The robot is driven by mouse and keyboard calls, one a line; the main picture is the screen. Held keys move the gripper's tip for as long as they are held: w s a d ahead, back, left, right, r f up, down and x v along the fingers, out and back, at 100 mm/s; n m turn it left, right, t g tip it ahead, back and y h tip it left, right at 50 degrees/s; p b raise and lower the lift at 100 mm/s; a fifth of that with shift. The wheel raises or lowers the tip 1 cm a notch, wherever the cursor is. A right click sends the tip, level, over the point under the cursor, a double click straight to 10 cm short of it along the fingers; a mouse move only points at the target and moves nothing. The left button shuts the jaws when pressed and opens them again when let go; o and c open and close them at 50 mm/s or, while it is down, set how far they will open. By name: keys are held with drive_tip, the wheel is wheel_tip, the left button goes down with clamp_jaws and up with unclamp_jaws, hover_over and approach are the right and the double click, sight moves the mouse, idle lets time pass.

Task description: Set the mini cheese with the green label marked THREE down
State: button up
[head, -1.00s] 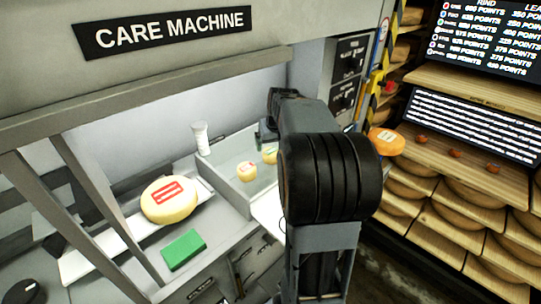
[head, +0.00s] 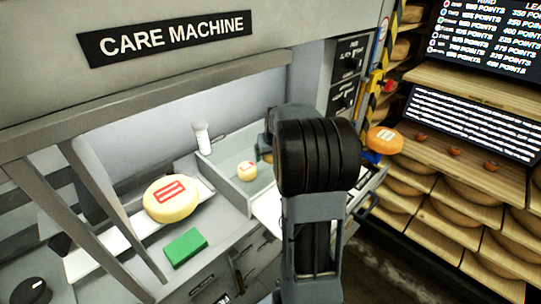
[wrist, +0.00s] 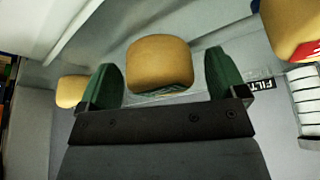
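A small yellow mini cheese (wrist: 160,62) stands between the two green fingers of my gripper (wrist: 165,80) in the wrist view. A thin green edge shows along its underside; the word on it cannot be read. The left finger is very close to the cheese, and a gap shows beside the right finger, so the gripper looks open around it. In the head view my arm hides most of the gripper (head: 265,142), which is low over the grey tray (head: 222,170). A sliver of yellow cheese (head: 267,157) shows beside my arm there.
Another mini cheese (head: 246,170) with a red mark stands in the tray. A large red-labelled cheese wheel (head: 172,198) and a green block (head: 185,247) are to the left. A white bottle (head: 201,138) stands behind. An orange cheese (head: 384,140) is at right.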

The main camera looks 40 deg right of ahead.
drive_tip(key=c, duration=1)
drive_tip(key=shift+r, duration=0.1)
drive_tip(key=shift+c, duration=0.2)
